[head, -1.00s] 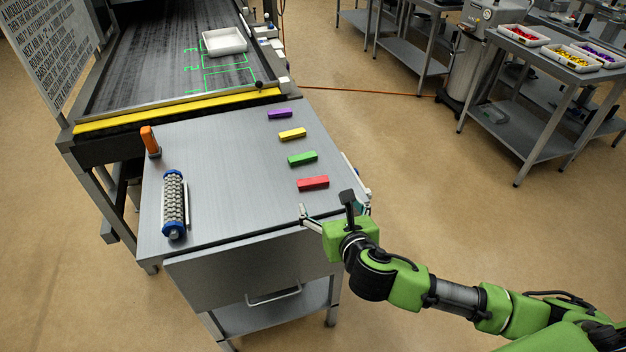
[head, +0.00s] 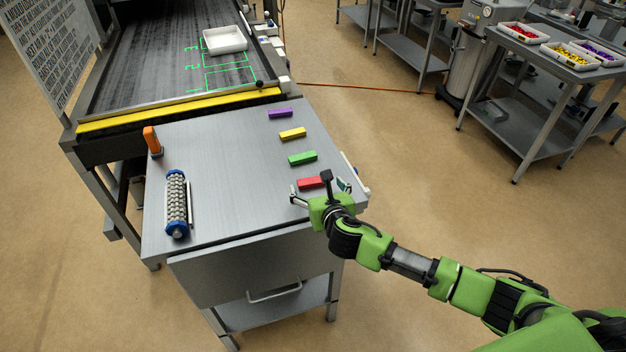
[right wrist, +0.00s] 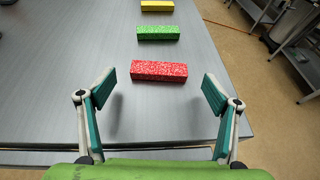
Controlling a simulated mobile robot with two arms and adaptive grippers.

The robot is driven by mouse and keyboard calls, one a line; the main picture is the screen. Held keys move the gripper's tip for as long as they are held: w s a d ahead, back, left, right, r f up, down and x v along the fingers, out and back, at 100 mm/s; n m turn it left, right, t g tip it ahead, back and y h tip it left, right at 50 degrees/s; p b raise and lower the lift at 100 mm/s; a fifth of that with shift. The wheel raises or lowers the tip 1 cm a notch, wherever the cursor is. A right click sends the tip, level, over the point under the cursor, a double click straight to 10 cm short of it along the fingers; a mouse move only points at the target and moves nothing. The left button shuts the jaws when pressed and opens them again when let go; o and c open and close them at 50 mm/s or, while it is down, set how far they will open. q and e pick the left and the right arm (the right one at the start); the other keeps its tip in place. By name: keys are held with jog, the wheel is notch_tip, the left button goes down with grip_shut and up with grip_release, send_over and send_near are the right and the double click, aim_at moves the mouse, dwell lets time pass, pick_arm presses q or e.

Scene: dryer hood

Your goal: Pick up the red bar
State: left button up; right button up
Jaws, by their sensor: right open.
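The red bar (head: 309,183) lies on the grey table (head: 232,205) near its right edge, nearest me in a row of bars. In the right wrist view the red bar (right wrist: 158,71) lies crosswise, just beyond and between the open fingers. My right gripper (head: 319,188) is open and empty, close to the bar on its near side; in the wrist view (right wrist: 158,88) its fingertips stand apart on either side, not touching the bar. The gripper partly covers the bar in the head view. My left gripper is not in view.
Green (head: 302,158), yellow (head: 292,134) and purple (head: 279,113) bars lie behind the red one. A studded roller (head: 177,203) and an orange object (head: 152,141) are at the table's left. A white tray (head: 224,40) sits on the dark bed behind.

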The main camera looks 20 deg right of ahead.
aim_at(313, 182)
jog(key=shift+x, duration=1.4)
jog(key=shift+a, duration=0.1)
jog(key=c, duration=1.2)
